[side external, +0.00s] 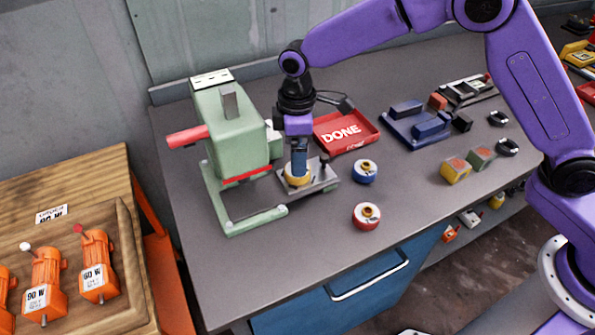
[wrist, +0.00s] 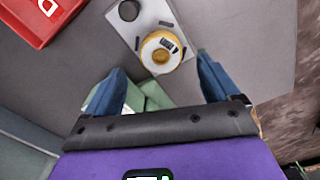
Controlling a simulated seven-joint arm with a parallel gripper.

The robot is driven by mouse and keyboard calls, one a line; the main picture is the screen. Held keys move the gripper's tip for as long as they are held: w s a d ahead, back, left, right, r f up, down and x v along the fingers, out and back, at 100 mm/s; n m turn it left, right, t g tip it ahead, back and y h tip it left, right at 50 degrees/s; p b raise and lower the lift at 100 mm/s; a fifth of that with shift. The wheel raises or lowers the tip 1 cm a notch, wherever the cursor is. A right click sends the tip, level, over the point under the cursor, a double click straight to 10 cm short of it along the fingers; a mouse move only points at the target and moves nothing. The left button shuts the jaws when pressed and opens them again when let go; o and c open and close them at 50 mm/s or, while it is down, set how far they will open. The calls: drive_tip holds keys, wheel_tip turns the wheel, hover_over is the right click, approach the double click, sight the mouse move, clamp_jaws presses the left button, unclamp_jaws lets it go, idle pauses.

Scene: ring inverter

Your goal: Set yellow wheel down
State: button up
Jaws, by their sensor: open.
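The yellow wheel (side external: 297,181) sits on the grey metal plate (side external: 325,184) beside the green press. In the wrist view the yellow wheel (wrist: 150,50) has a white top face with a dark mark, and it lies flat on the light plate (wrist: 127,32). My gripper (side external: 299,172) points down right over the wheel, with its blue fingers partly hiding it in the side view. In the wrist view my gripper (wrist: 160,75) has its fingers wide apart, with nothing between the tips; the wheel shows just beyond them. Whether the fingers touch the wheel in the side view I cannot tell.
The green press (side external: 235,130) with a red handle stands left of my gripper. A blue wheel (side external: 364,173) and a red wheel (side external: 367,218) lie to the right. A red DONE tray (side external: 360,146) is behind. The bench front is clear.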

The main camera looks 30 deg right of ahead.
wheel_tip(320, 180, down, 4)
drive_tip(key=shift+s+f, duration=0.1)
drive_tip(key=shift+f, duration=0.1)
drive_tip(key=c, duration=1.5)
drive_tip(key=shift+r, duration=0.1)
drive_tip(key=shift+c, duration=0.4)
drive_tip(key=shift+r, duration=0.15)
